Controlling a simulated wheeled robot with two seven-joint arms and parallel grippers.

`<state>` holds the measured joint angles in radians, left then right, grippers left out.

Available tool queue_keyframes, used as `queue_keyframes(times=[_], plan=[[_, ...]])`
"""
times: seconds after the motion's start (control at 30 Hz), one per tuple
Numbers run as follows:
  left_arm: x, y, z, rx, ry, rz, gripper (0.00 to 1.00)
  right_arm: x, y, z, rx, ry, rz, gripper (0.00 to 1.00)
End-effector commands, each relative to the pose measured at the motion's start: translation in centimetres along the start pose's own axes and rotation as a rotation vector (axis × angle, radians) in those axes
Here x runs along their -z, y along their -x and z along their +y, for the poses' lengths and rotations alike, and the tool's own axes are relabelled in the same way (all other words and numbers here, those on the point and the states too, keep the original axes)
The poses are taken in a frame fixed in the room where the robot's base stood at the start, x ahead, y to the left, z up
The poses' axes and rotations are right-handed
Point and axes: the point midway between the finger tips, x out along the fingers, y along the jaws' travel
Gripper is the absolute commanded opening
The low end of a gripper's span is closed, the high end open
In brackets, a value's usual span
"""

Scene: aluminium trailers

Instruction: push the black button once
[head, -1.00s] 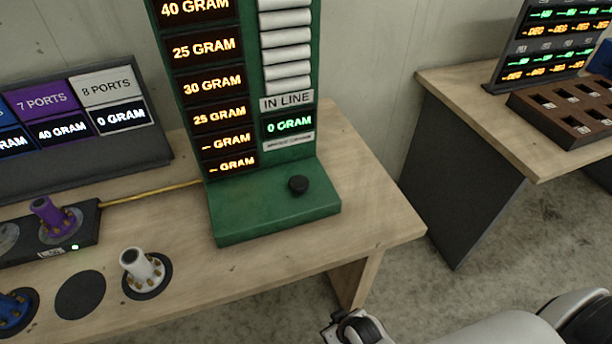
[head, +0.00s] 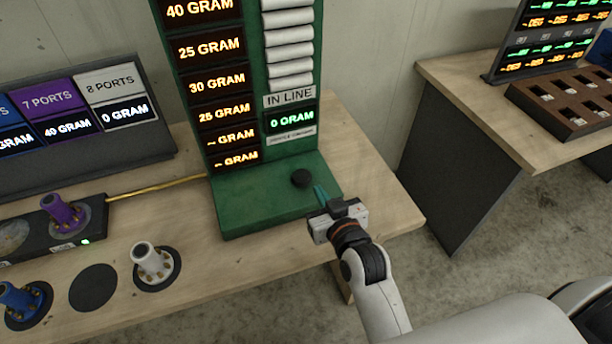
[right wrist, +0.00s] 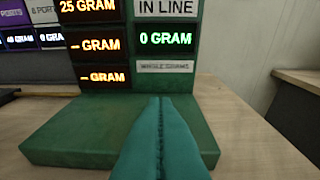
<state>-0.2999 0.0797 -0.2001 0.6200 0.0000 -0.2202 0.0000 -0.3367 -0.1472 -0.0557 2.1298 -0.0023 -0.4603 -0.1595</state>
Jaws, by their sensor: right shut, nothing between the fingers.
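The black button (head: 301,178) is a round knob on the green base (head: 245,205) of the display stand, in the head view. My right gripper (head: 319,192) is just to the right of and nearer than the button, its teal fingers together and empty. I cannot tell from the head view whether a fingertip touches the button. In the right wrist view the shut fingers (right wrist: 161,130) point over the green base (right wrist: 75,135) toward the display. The button does not show there and may be hidden behind the fingers. My left gripper is not in view.
The green stand's display panel (head: 240,80) rises behind the base. A white plug (head: 152,262), a blue plug (head: 22,300) and a purple plug (head: 62,213) stand to the left. A second table (head: 480,95) stands at the right, with a floor gap between.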

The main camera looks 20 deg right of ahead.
Motion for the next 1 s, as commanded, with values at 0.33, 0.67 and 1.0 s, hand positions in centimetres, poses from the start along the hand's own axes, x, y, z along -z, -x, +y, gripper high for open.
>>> queue_keyframes(times=[0.33,0.67,1.0], plan=[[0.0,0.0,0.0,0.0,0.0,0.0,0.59,-0.6,-0.1,-0.1,0.007,-0.001,-0.027,0.0],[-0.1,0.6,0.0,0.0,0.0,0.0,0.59,-0.9,-3.0,-0.1,0.007,-0.002,-0.027,0.0],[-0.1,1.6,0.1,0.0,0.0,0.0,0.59,-1.1,-10.2,-0.1,0.006,-0.002,-0.027,0.0]])
